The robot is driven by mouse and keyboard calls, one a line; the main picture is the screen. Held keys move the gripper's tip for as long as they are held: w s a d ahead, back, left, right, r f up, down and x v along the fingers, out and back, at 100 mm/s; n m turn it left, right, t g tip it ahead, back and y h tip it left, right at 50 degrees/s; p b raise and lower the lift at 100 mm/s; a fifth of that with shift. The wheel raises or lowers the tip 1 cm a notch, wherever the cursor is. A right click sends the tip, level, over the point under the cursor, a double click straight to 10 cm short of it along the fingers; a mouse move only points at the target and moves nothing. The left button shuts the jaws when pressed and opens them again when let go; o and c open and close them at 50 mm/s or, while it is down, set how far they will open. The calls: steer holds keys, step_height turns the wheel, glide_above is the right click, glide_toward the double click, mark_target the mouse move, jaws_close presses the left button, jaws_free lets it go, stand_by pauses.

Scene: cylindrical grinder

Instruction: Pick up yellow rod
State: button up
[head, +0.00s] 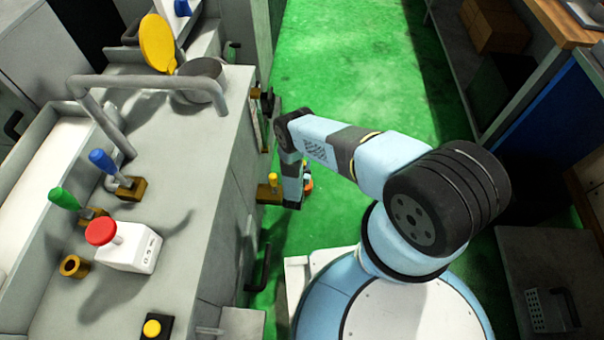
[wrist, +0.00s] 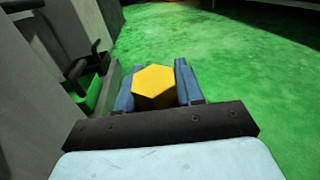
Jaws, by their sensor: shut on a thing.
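The yellow rod (wrist: 155,84) shows its flat six-sided end in the wrist view. It sits between the two blue fingers of my gripper (wrist: 159,68), which is shut on it. The rest of its length is hidden behind that end. In the head view my gripper (head: 293,198) hangs low at the right side of the grey machine, over the green floor. Its fingers are hard to make out there. A small yellow piece (head: 273,179) shows just left of it above an ochre block; I cannot tell whether it is the held rod.
The grey machine (head: 190,215) fills the left, with a red button box (head: 128,248), a green lever (head: 65,198) and a blue lever (head: 101,160) on top. A black handle (head: 262,268) juts from its side. The green floor (head: 355,60) is clear ahead. A workbench (head: 555,20) stands right.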

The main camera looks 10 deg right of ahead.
jaws_close()
steer(key=shift+r, duration=0.15)
